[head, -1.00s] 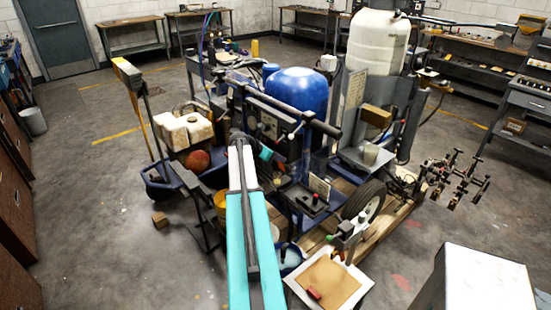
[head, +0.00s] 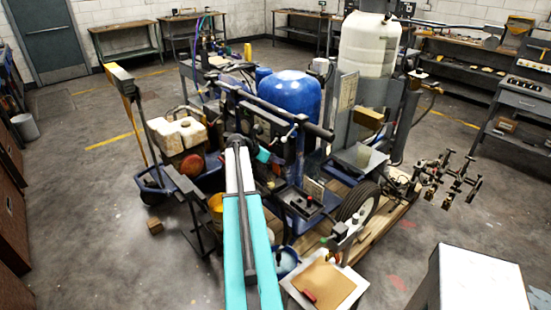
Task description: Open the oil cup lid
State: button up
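The line striper fills the middle of the head view, with a blue rounded tank or cover (head: 291,98) and a tall white tank (head: 368,45) behind it. I cannot make out an oil cup or its lid on the machine; it is too small or hidden. My teal and white arm reaches from the bottom edge up to the front of the machine. A small teal part shows just beyond its elbow, against the dark machinery. My gripper cannot be made out there, and whether it touches anything does not show.
A white-framed tan board (head: 326,287) is at the machine's front right, near a black tyre (head: 357,202). A white box (head: 472,281) stands at lower right. A hand truck (head: 133,110) is at left. Workbenches line the walls. Floor is open at lower left.

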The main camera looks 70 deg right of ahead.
jog(key=shift+w, duration=0.2)
jog(key=shift+a, duration=0.1)
jog(key=b+v, duration=0.4)
jog(key=v, duration=0.9)
jog(key=shift+a+r, duration=0.25)
jog(key=shift+f+b, duration=0.2)
jog(key=shift+b, duration=0.1)
jog(key=c, duration=0.9)
jog(key=shift+w+a+f+b, duration=0.15)
jog(key=shift+a+b, duration=0.05)
jog(key=shift+b, duration=0.2)
grip_shut()
jog(key=shift+w+a+f+b, duration=0.35)
jog(key=shift+a+b, duration=0.25)
jog(key=shift+b, duration=0.55)
jog(key=shift+w+a+f+b, duration=0.3)
jog(key=shift+w+a+b, duration=0.25)
jog(key=shift+b, duration=0.55)
